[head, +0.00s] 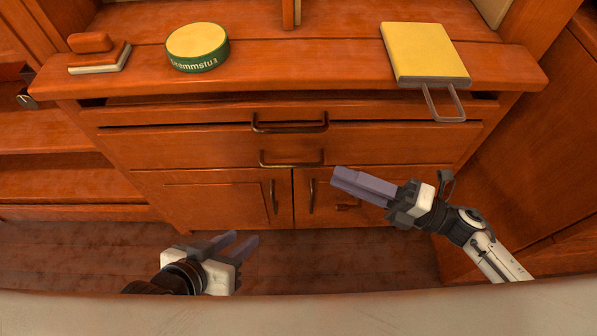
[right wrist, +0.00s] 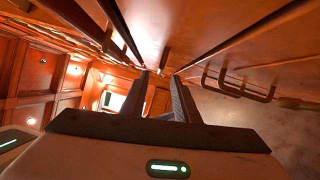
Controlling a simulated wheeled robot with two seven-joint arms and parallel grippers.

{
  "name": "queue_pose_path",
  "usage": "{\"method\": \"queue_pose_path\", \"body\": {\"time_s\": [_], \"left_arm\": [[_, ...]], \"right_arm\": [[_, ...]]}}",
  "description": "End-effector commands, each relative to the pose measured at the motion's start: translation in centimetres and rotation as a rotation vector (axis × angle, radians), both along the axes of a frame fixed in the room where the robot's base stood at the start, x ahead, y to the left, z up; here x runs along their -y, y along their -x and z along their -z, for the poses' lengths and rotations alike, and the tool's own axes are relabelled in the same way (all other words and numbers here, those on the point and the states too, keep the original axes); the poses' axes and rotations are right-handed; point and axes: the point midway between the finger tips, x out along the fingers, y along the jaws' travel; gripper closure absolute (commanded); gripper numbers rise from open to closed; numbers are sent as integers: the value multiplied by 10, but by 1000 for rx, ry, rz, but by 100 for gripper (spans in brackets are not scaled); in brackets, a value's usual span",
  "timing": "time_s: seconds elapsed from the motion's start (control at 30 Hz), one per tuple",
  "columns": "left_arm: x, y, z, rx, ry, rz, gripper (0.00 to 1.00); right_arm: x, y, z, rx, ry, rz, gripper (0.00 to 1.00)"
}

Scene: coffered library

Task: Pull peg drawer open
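A wooden cabinet front has two stacked drawers. The upper drawer (head: 190,114) has a dark bar handle (head: 289,128), and the lower drawer (head: 200,147) has a similar handle (head: 291,163). Which one is the peg drawer I cannot tell. A dark gap runs above the upper drawer's front. My right gripper (head: 336,179) is open and empty, right of and a little below the lower handle, apart from it. In the right wrist view, a gap shows between its fingers (right wrist: 158,92), with handles (right wrist: 238,84) off to the right. My left gripper (head: 245,238) is open and empty, low in front of the cabinet doors.
On the counter (head: 300,62) stand a round green-and-yellow tin (head: 197,45), a brush-like block (head: 98,55) and a yellow board with a metal loop (head: 425,52) overhanging the edge. Cabinet doors (head: 220,198) lie below. A pale edge (head: 300,310) crosses the bottom.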

Motion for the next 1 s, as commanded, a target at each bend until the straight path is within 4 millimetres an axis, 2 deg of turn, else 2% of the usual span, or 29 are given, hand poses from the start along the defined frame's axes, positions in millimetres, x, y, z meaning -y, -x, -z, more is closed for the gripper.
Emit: {"method": "queue_pose_path", "body": {"time_s": [0.03,0.17,0.6,0.8,1.0], "left_arm": [[1,0,4,-1,1,3,69],[2,0,2,-3,2,7,69],[6,-1,7,-24,-2,33,69],[7,-1,8,-28,-3,38,69],[7,0,8,-30,-3,39,69]], "right_arm": [[-1,1,5,20,15,-22,72],[-11,0,4,34,22,-39,72],[-81,-29,-3,30,16,-36,72],[-94,-34,-4,29,18,-33,72],[-96,-35,-4,27,19,-34,72]]}}
